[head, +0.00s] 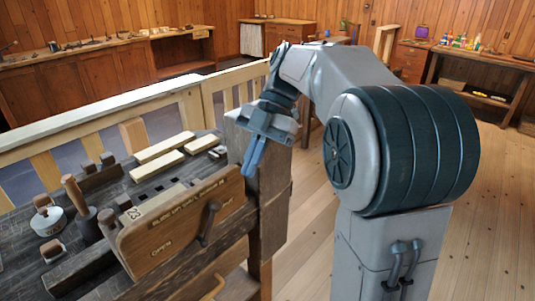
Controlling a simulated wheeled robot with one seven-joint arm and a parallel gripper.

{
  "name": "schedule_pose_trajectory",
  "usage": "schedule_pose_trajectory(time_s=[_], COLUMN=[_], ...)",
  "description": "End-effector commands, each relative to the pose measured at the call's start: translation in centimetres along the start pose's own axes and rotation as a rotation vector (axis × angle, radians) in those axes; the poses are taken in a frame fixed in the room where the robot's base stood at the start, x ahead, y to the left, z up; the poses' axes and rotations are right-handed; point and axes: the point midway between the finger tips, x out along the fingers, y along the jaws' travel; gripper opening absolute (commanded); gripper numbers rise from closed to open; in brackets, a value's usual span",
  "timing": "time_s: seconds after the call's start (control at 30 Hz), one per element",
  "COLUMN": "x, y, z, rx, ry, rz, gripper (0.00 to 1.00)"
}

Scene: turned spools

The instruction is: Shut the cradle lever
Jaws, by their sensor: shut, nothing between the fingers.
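The cradle lever (208,222) is a dark handle on the front of a brown wooden panel (172,236). The panel carries dark lettering, with "OPEN" at its lower left. The lever stands slightly tilted, its upper end near the panel's top edge. My gripper (250,172) is shut and empty, its blue fingers pointing down. In the picture it is to the upper right of the lever, near the panel's right end and apart from the lever. I cannot tell its exact depth from the panel.
The dark bench top holds a wax pot (48,217), a wooden-handled tool (81,205) and pale wooden bars (164,148). A dark wooden post (270,195) stands beside the panel's right end. Plank floor (305,240) is clear between bench and my arm.

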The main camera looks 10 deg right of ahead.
Motion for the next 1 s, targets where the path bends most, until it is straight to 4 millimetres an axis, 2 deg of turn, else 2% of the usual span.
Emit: schedule_pose_trajectory(time_s=[0.1, 0.23, 0.73, 0.87, 1.0], x=[-1.5, -2.4, -2.6, -2.0, -0.6], y=[-1.4, -2.2, -2.6, -3.0, -3.9], z=[0.0, 0.0, -0.1, -0.4, -0.6], rx=[0.002, 0.001, 0.019, 0.148, 0.412], ry=[-0.002, -0.001, -0.007, -0.05, -0.137], rz=[0.001, 0.001, 0.0, 0.006, 0.036], gripper=[0.0, 0.0, 0.0, 0.0, 0.0])
